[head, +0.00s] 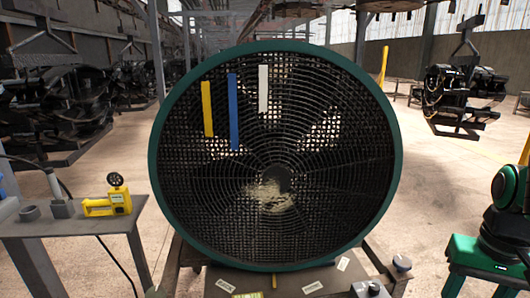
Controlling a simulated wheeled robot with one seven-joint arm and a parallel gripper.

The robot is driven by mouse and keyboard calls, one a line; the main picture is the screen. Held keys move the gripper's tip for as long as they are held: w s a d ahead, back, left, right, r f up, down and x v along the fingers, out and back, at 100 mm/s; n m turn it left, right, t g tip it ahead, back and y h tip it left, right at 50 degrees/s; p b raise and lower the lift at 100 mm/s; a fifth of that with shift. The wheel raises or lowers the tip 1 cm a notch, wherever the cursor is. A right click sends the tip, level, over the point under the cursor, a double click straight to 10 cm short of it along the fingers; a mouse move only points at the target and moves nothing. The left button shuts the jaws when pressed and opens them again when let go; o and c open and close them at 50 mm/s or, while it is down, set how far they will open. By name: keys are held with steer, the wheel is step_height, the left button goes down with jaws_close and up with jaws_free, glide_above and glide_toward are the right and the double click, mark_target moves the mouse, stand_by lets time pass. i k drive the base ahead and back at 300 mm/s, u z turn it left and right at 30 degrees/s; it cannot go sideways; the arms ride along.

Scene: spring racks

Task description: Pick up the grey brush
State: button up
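I cannot make out a grey brush for sure. On the left table (85,226) stands a small grey block (62,208) with a thin upright part and a dark cable; I cannot tell whether it is a brush. Left of it lies a grey ring-shaped piece (31,213). To its right is a yellow handheld device (108,205) with a round dark head. My gripper is not in view.
A large green-rimmed fan (391,150) with a dark grille fills the middle, with yellow, blue and white strips on it. A green stand (478,262) with a black and green machine is at right. Racks with dark springs hang behind. Open floor shows right of the fan.

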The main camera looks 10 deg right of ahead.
mark_target(58, 199)
steer(key=u, duration=1.4)
